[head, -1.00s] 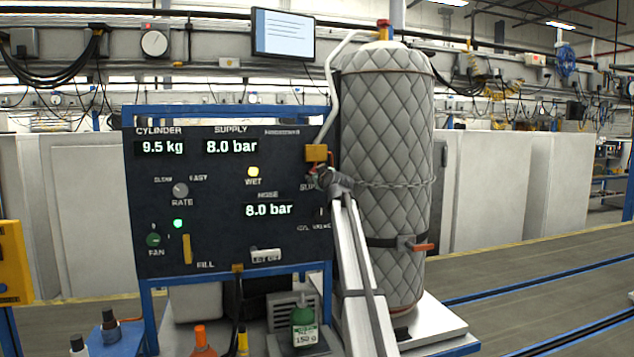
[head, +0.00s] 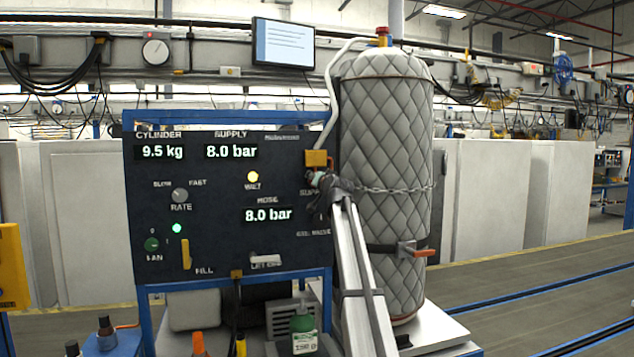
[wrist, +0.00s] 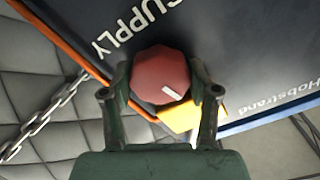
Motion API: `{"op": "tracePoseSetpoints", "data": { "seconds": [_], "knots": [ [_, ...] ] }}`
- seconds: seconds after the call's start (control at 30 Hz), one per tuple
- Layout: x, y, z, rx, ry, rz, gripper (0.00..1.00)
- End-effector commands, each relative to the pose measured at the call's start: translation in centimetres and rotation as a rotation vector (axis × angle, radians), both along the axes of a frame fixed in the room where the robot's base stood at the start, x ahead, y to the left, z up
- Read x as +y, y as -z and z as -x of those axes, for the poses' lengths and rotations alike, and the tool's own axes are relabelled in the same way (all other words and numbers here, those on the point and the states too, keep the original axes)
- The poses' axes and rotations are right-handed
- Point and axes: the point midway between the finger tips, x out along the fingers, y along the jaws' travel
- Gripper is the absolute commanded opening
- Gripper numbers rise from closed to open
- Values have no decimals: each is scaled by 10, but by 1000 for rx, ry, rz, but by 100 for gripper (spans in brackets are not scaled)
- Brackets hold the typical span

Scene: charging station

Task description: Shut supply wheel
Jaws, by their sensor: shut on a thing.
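The supply wheel (wrist: 160,76) is a red, faceted knob with a short white mark, beside the SUPPLY lettering in the wrist view. My gripper (wrist: 160,92) has one finger on each side of it and is shut on it. In the head view my gripper (head: 322,188) is at the right edge of the dark panel (head: 215,235), just below a yellow block (head: 316,158). The wheel is hidden behind my gripper there. The supply display (head: 231,152) reads 8.0 bar and the hose display (head: 268,215) reads 8.0 bar.
A quilted grey cylinder (head: 385,150) stands close to the right of my gripper, with a chain (head: 395,186) across it. A pale pipe (head: 333,90) runs down to the yellow block. A green bottle (head: 303,330) stands below the panel.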

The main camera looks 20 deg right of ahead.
Motion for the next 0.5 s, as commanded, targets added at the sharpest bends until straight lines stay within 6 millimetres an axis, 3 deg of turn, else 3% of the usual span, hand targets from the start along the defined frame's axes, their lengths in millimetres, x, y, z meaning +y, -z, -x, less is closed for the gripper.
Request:
{"op": "tracePoseSetpoints", "data": {
  "seconds": [0.5],
  "knots": [
    [0, -1, -1, -30, 0, -233, 25]
  ]
}}
